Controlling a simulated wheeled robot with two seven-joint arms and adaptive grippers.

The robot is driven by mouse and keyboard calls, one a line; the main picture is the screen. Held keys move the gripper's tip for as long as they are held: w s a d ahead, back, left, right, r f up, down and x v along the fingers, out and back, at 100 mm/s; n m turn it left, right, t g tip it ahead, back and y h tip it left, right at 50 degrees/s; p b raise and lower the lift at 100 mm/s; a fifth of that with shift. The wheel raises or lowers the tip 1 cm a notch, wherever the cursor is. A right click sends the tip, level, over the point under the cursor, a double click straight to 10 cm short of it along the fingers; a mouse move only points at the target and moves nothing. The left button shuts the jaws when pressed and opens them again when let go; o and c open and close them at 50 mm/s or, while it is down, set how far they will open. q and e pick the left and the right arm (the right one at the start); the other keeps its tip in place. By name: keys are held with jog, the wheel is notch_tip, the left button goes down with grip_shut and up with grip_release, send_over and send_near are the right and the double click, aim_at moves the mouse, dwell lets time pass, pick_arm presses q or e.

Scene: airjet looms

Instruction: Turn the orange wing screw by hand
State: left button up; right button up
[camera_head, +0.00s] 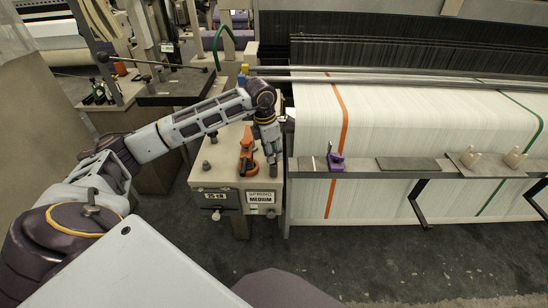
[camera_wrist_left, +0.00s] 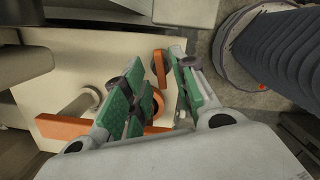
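The orange wing screw (camera_head: 246,154) stands on the light-coloured top of a machine box at the left end of the loom. My left gripper (camera_head: 272,167) points down just right of it in the head view. In the left wrist view, the gripper (camera_wrist_left: 158,62) has its two green-padded fingers apart. Orange parts of the wing screw (camera_wrist_left: 159,69) show in the gap between them, and another orange piece (camera_wrist_left: 60,127) shows beyond the left finger. The fingers hide part of it, and I cannot tell whether they touch it. My right gripper is not in view.
A dark round post (camera_head: 207,165) stands left of the screw. The loom's rail (camera_head: 360,167) with a purple clip (camera_head: 335,158) runs right of the box. A grey ribbed hose (camera_wrist_left: 280,45) shows in the wrist view.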

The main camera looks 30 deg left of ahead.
pick_arm(q)
jog(key=shift+f, duration=0.45)
jog(key=shift+w, duration=0.1)
jog(key=shift+d+f, duration=0.1)
jog(key=shift+b, duration=0.3)
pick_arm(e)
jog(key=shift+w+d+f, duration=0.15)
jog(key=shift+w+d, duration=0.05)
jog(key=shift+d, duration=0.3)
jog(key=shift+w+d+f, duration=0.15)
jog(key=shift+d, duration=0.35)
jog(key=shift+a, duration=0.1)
